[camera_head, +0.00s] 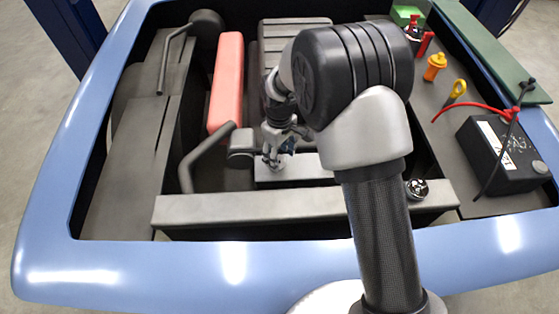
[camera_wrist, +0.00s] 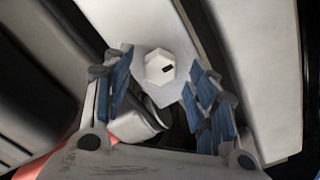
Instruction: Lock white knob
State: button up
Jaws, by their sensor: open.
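The white knob (camera_wrist: 159,69) shows in the wrist view as a pale, many-sided cap with a small dark slot on its face. It stands on a light grey surface. My gripper (camera_wrist: 162,88) is open, with one blue-padded finger on each side of the knob's near side. A gap shows between the knob and each finger. In the head view my gripper (camera_head: 275,162) points down at the grey block near the middle of the engine bay. The knob is too small and too covered by the gripper to make out there.
A blue car body (camera_head: 235,262) frames the bay. A grey crossbar (camera_head: 290,208) lies in front of my gripper, and a red cover (camera_head: 227,83) and bent pipe (camera_head: 204,158) to its left. A black battery (camera_head: 500,150) with a red cable stands at the right.

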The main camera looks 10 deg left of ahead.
jog(key=shift+f, duration=1.1)
jog(key=shift+c, duration=0.5)
jog(key=c, duration=1)
